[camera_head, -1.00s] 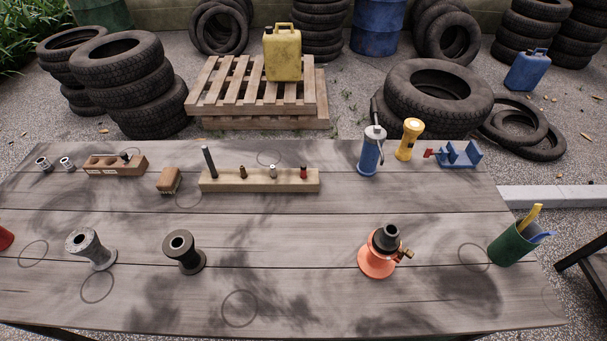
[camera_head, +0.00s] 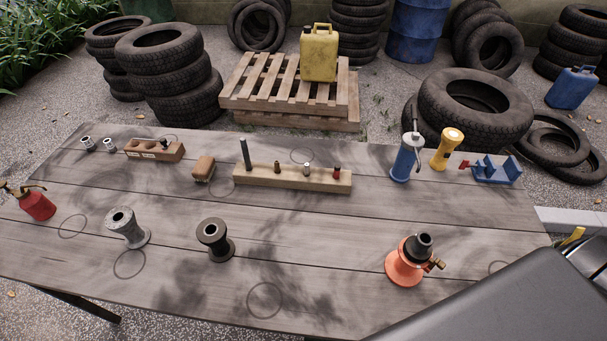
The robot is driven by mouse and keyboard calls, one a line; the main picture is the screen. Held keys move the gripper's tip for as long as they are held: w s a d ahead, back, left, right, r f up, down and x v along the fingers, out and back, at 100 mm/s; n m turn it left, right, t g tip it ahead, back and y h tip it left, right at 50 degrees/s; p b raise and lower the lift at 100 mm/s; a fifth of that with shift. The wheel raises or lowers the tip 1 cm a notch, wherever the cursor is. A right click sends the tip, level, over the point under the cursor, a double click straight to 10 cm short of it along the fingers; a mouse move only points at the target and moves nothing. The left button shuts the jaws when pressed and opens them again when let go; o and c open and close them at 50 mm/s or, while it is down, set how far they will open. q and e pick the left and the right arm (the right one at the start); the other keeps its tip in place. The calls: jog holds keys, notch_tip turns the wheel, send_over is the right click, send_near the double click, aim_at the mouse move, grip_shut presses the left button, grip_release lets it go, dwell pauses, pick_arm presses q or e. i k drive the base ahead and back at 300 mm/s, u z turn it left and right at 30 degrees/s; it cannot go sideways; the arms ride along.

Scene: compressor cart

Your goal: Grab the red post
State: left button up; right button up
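The red post (camera_head: 337,174) is a short red peg standing upright at the right end of a pale wooden block (camera_head: 290,178) on the table. In the same block, to its left, stand a silver-tipped peg (camera_head: 306,170), a small brass peg (camera_head: 277,167) and a tall dark rod (camera_head: 246,154). No gripper is near the block. A dark grey part of my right arm fills the bottom right corner; its gripper fingers do not show. My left gripper is out of view.
A blue canister (camera_head: 407,160), yellow flashlight (camera_head: 446,149) and blue holder (camera_head: 491,170) stand right of the block. An orange-based burner (camera_head: 408,262), two spools (camera_head: 127,228) (camera_head: 215,240) and a red oil can (camera_head: 37,203) stand nearer. The table in front of the block is largely clear.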

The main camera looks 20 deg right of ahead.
aim_at(336, 173)
jog(key=k, duration=1.65)
jog(key=z, duration=1)
jog(key=i, duration=1)
jog(key=z, duration=0.05)
